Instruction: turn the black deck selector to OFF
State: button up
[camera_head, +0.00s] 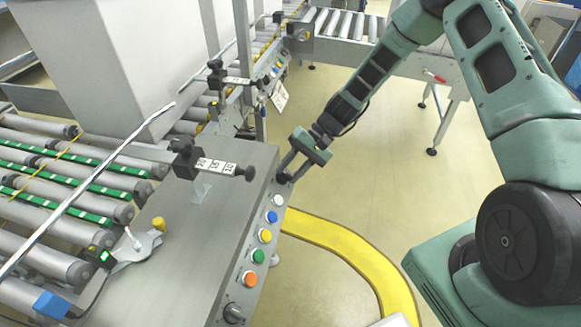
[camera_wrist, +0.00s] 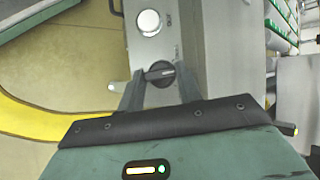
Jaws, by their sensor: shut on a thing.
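A black selector knob (camera_wrist: 161,68) sits on the grey control panel beside a white round button (camera_wrist: 149,22). My gripper (camera_wrist: 160,80) is shut on this knob, with one finger on each side of its grip bar. The bar lies roughly crosswise in the wrist view. In the head view my gripper (camera_head: 287,172) reaches the far end of the panel's side face and partly hides the knob there. A second black knob (camera_head: 233,313) is at the panel's near end.
Between the knobs are white, blue (camera_head: 272,217), yellow (camera_head: 265,236), green and orange (camera_head: 250,279) buttons. A clamp with a numbered scale (camera_head: 216,167) stands above the panel top. Roller conveyors (camera_head: 40,155) lie left. A yellow floor line (camera_head: 345,245) and open floor lie right.

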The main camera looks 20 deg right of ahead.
jog(key=shift+r+m+y, duration=0.1)
jog(key=shift+m+y, duration=0.3)
jog(key=shift+m, duration=0.2)
jog(key=o, duration=1)
